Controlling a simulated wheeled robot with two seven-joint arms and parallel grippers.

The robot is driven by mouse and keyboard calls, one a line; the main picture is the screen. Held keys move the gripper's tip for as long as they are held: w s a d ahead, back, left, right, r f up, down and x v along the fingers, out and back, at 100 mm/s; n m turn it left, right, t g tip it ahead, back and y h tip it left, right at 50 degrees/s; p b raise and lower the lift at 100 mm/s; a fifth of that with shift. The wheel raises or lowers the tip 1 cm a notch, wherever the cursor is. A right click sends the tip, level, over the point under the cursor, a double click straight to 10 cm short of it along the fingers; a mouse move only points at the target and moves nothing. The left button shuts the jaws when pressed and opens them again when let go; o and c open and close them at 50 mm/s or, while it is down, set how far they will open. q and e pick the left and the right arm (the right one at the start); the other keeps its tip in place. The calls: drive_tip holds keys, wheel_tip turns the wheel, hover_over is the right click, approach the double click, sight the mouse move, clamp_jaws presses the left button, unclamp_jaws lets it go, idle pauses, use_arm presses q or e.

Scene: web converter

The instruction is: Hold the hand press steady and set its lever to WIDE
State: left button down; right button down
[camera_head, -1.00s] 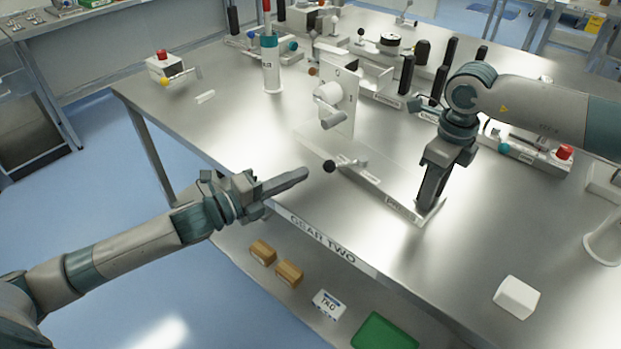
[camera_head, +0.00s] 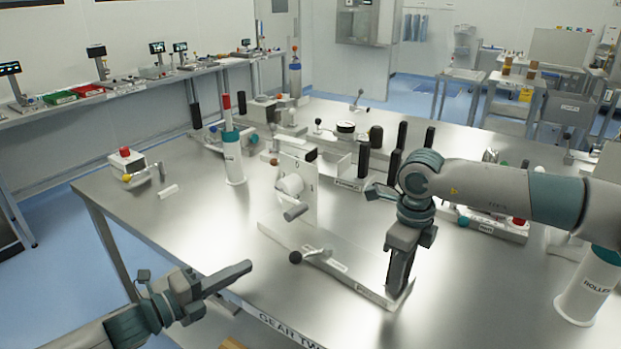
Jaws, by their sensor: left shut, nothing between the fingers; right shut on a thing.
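A long pale base plate (camera_head: 345,268) lies on the table, with a short lever ending in a black knob (camera_head: 295,257) on it. It looks like the hand press, but its labels are too small to read. The knob points left. My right gripper (camera_head: 391,288) points down, shut on the right end of the base. My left gripper (camera_head: 247,267) is shut and empty, left of the black knob and apart from it. No WIDE mark is legible.
A white box with a red button (camera_head: 126,158) stands at the table's left. A white-and-teal cylinder (camera_head: 233,160) stands behind the panel's left. Black upright posts (camera_head: 394,163) crowd behind my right gripper. A roller cylinder (camera_head: 588,285) stands at right. The left front tabletop is mostly clear.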

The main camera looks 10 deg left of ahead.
drive_tip(key=shift+s+d+f, duration=0.1)
drive_tip(key=shift+f, duration=0.05)
idle(0.5)
drive_tip(key=c, duration=1.4)
unclamp_jaws()
drive_tip(key=shift+o, duration=1)
drive_tip(key=shift+r, duration=0.3)
wheel_tip(320, 180, up, 12)
drive_tip(key=shift+f, duration=0.15)
